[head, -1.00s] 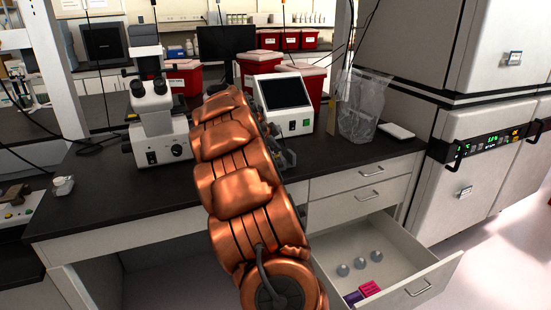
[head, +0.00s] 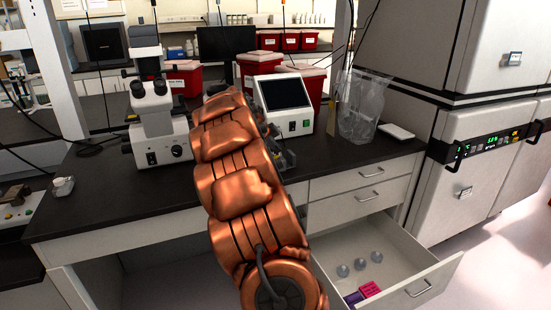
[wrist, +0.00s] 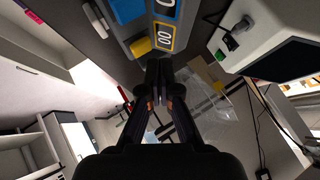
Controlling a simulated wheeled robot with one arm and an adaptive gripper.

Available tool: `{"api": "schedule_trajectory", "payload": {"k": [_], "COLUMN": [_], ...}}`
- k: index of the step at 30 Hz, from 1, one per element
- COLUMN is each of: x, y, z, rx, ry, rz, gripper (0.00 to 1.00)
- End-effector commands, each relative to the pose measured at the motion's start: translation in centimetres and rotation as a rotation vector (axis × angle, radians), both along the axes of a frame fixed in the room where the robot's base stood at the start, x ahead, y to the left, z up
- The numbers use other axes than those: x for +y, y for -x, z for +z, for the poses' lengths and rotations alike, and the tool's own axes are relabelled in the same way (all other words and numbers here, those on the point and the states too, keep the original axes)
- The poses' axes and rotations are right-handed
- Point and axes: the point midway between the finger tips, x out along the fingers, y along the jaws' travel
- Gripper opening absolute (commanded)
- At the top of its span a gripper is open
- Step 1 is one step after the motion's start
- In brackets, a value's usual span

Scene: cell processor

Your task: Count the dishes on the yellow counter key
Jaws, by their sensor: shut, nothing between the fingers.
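In the wrist view a grey counter (wrist: 118,40) shows a yellow key (wrist: 140,47), a blue key (wrist: 128,10), a pale key (wrist: 94,18) and displays. The display framed in yellow (wrist: 163,38) reads 00. My gripper (wrist: 157,85) is shut and empty, its tips just below the yellow key in the picture; I cannot tell if they touch the counter. In the head view my copper arm hides the gripper and most of the counter (head: 287,158). Three clear round dishes (head: 359,264) lie in the open drawer (head: 330,262).
A pink box (head: 370,289) and a purple box (head: 353,298) lie in the drawer, which juts out at the front. A white device with a dark screen (head: 285,105), a microscope (head: 150,110) and a clear bag (head: 360,105) stand on the black bench (head: 110,200).

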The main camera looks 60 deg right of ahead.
Motion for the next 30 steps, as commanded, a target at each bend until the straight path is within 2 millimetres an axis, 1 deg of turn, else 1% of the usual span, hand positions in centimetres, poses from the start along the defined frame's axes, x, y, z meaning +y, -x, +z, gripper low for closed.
{"api": "schedule_trajectory", "payload": {"k": [19, 30], "x": [-0.01, 0.00], "y": [0.06, 0.08], "z": [-0.91, -0.82], "rx": [-0.001, 0.000], "ry": [0.001, 0.000], "rz": [0.000, 0.000], "gripper": [0.00, 0.00]}}
